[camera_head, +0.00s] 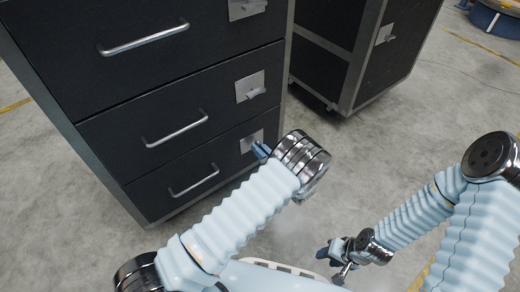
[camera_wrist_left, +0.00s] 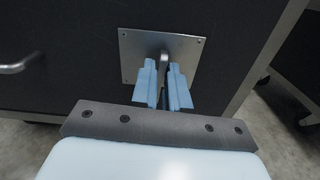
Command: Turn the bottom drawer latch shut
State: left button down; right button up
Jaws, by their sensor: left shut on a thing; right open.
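The bottom drawer (camera_head: 185,185) is the lowest of the black drawers in the cabinet and looks closed. Its latch is a metal lever on a square plate (camera_head: 246,144) at the drawer's right end. In the left wrist view the latch lever (camera_wrist_left: 166,60) stands out from the plate (camera_wrist_left: 129,60) and passes between my left gripper's blue fingers (camera_wrist_left: 165,86). My left gripper (camera_head: 262,151) is shut on the lever; its arm hides part of the latch in the head view. My right gripper (camera_head: 335,258) is open and empty, low at the right above the floor.
The middle drawer latch (camera_head: 250,88) and top latch (camera_head: 246,8) sit above on the same cabinet. Bar handles, such as the bottom one (camera_head: 194,181), jut from the drawers. A second black cabinet (camera_head: 345,50) stands behind to the right. Grey floor (camera_head: 400,130) is clear between it and my right arm.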

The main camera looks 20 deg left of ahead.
pick_arm(q)
jog(key=shift+w+d+f+m+p, duration=0.1)
jog(key=shift+m+p, duration=0.1)
jog(key=shift+m, duration=2.6)
jog(key=shift+w+d+f+m+p, duration=0.1)
jog(key=shift+m+p, duration=0.1)
jog(key=shift+m, duration=2.6)
jog(key=shift+w+f+m+p, duration=0.1)
jog(key=shift+m+p, duration=0.1)
jog(key=shift+m, duration=2.6)
jog(key=c, duration=1.2)
grip_release()
jog(key=shift+c, duration=0.2)
